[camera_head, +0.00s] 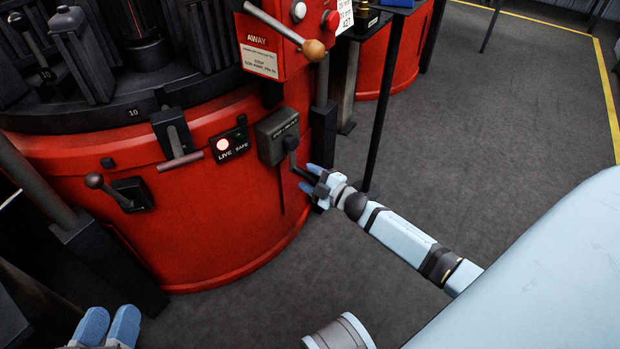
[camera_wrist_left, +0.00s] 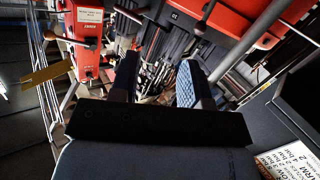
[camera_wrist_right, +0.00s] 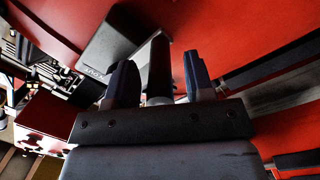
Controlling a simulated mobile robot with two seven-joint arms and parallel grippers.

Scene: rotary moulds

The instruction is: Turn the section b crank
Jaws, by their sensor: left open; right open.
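A dark grey box (camera_head: 278,135) with a dark crank arm and handle (camera_head: 294,163) is on the side of the red round machine base. Its label is too small to read, so I cannot confirm it as section b. My right gripper (camera_head: 309,180) is open at the handle's lower end. In the right wrist view the dark handle (camera_wrist_right: 160,68) stands between the two open fingers (camera_wrist_right: 158,85); whether they touch it I cannot tell. My left gripper (camera_head: 107,327) is open and empty at the lower left, away from the crank; its fingers also show in the left wrist view (camera_wrist_left: 155,85).
Left of the crank are a LIVE/SAFE panel (camera_head: 230,144) with a lit lamp, a T-shaped handle (camera_head: 179,158) and a ball-ended lever (camera_head: 110,189). A red control box (camera_head: 275,40) with a wooden-knobbed lever is above. Dark posts (camera_head: 323,140) stand right of the crank. Grey floor (camera_head: 500,120) is open.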

